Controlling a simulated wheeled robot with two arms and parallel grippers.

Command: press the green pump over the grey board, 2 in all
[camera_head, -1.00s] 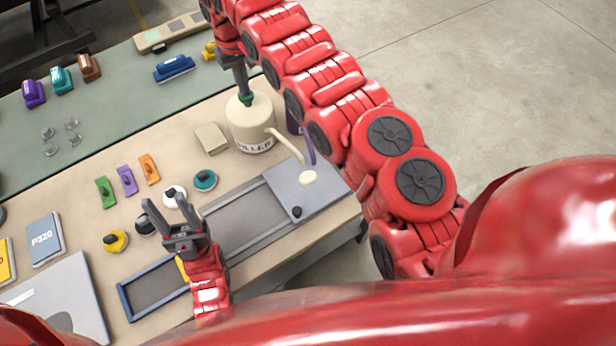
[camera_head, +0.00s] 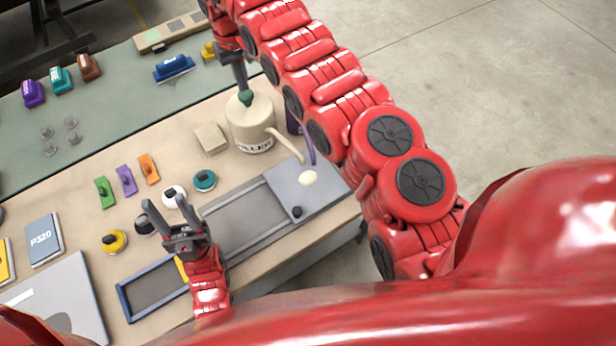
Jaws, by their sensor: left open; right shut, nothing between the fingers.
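The cream pot labelled "FILLER" (camera_head: 249,126) stands on the bench with its green pump (camera_head: 246,98) on top and its spout reaching over the grey board (camera_head: 318,197). A cream blob (camera_head: 308,178) lies on the board below the spout tip. My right gripper (camera_head: 243,88) is shut and points down at the green pump from above; its fingertips are at the pump's top, and I cannot tell whether they touch it. My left gripper (camera_head: 165,211) is open and empty, over the bench beside the grey rail frame.
A purple-spouted container (camera_head: 294,118) stands partly hidden behind the pot. A beige block (camera_head: 211,138) is left of it. Several coloured knobs and blocks, such as the teal knob (camera_head: 204,180), lie left of the board. A green mat (camera_head: 110,120) covers the far side.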

